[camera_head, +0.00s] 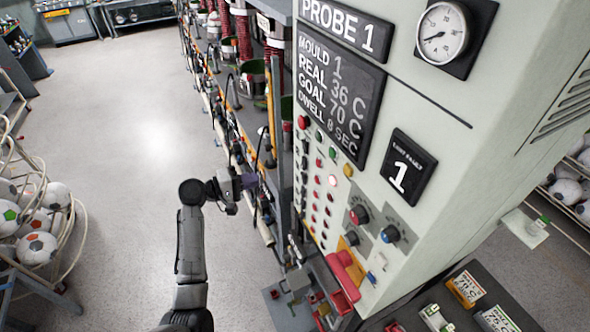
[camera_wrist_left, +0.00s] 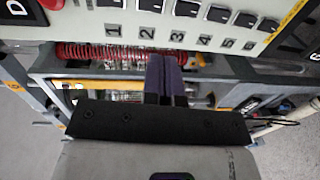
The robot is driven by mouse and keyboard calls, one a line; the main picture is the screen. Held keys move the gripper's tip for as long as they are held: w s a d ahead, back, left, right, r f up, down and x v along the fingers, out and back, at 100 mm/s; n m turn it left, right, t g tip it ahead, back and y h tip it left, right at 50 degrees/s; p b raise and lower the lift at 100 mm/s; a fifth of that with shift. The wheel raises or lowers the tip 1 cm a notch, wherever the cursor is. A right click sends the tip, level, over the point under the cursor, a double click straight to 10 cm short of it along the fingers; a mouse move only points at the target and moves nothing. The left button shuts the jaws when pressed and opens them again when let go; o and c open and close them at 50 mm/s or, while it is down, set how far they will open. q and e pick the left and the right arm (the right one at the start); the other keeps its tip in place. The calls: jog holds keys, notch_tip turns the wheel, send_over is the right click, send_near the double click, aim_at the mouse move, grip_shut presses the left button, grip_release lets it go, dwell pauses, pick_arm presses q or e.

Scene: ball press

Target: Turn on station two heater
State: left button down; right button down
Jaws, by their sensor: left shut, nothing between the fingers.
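A pale control cabinet (camera_head: 440,150) fills the right of the head view. Its display (camera_head: 338,88) reads MOULD 1, REAL 36 C, GOAL 70 C, DWELL 8 SEC. In the left wrist view, a row of black rocker switches numbered 1 to 6 crosses the top. The switch above the number 2 (camera_wrist_left: 150,5) is partly cut by the frame edge. My left gripper (camera_head: 250,182) is shut and empty, left of the panel and apart from it. Its purple-grey fingers (camera_wrist_left: 166,72) point toward the row, below numbers 2 and 3. My right gripper is not in view.
A red button (camera_wrist_left: 47,4) sits left of the switches. A machine row with red coils (camera_head: 273,85) stands behind the gripper.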

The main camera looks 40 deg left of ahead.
aim_at(302, 167)
pick_arm(q)
jog(key=shift+w+d, duration=0.1)
dwell(0.3)
jog(key=p+x, duration=0.3)
jog(key=x, duration=1)
jog(key=shift+w+p, duration=0.1)
jog(key=shift+p, duration=0.25)
jog(key=shift+w+d+f, duration=0.1)
jog(key=shift+w, duration=0.15)
